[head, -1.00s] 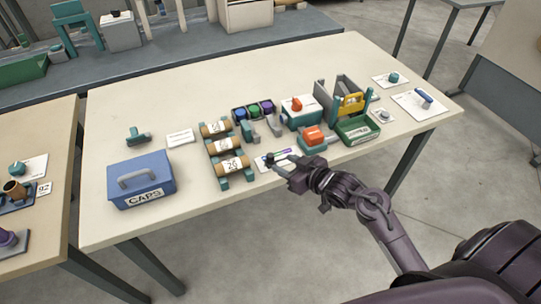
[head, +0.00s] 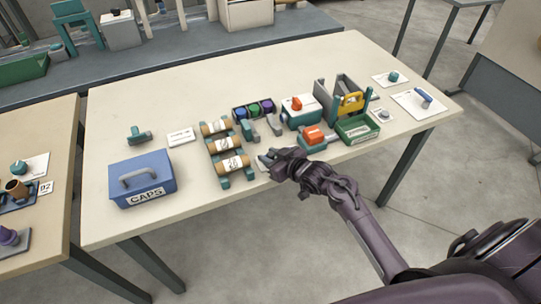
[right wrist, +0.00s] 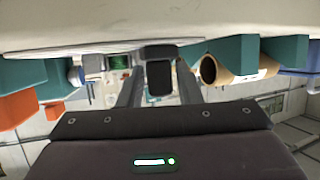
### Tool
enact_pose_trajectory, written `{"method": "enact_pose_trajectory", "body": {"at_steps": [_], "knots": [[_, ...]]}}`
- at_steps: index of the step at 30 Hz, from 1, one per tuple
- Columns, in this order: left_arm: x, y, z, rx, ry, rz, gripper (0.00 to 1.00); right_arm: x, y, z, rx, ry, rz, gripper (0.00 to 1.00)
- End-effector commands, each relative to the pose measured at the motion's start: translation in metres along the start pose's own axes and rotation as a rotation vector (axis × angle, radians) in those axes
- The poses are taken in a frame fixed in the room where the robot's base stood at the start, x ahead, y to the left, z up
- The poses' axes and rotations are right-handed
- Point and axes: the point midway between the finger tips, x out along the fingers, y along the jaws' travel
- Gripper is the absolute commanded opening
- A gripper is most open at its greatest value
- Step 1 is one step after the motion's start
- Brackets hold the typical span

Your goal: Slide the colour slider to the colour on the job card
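The colour slider's white panel (head: 262,164) lies near the table's front edge, mostly hidden under my right gripper. My right gripper (head: 266,159) is low over it, pointing left. In the right wrist view its two fingers (right wrist: 160,88) stand apart on either side of a dark block (right wrist: 160,77), which looks like the slider's knob. I see no clear grip on it. The colour strip is hidden now. A small white card (head: 181,137) with unreadable text lies behind the blue box; I cannot tell if it is the job card. My left gripper is out of view.
A rack of labelled rolls (head: 229,163) stands just left of my gripper. An orange-topped teal device (head: 313,138) and a green bin (head: 357,129) stand to its right. The blue CAPS box (head: 141,181) is at the front left. The front edge is clear.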

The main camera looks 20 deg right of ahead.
Motion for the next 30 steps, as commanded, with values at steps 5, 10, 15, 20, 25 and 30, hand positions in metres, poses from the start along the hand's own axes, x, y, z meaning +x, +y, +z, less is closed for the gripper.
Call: {"method": "enact_pose_trajectory", "body": {"at_steps": [5,10,15,20,25,30], "knots": [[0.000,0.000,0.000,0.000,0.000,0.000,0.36,0.000,0.000,0.000,0.000,0.000,0.000,0.07],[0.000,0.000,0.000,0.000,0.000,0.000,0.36,0.000,0.000,0.000,0.000,0.000,0.000,0.00],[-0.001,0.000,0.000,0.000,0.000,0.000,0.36,-0.002,0.005,0.001,-0.001,-0.002,0.001,0.00],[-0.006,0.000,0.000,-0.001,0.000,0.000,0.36,-0.009,0.028,0.003,-0.003,-0.003,0.003,0.00],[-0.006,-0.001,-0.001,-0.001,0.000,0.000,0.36,-0.010,0.035,0.004,0.001,-0.001,0.000,0.00],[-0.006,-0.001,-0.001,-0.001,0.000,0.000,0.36,-0.010,0.035,0.004,0.002,0.000,0.000,0.22]]}}
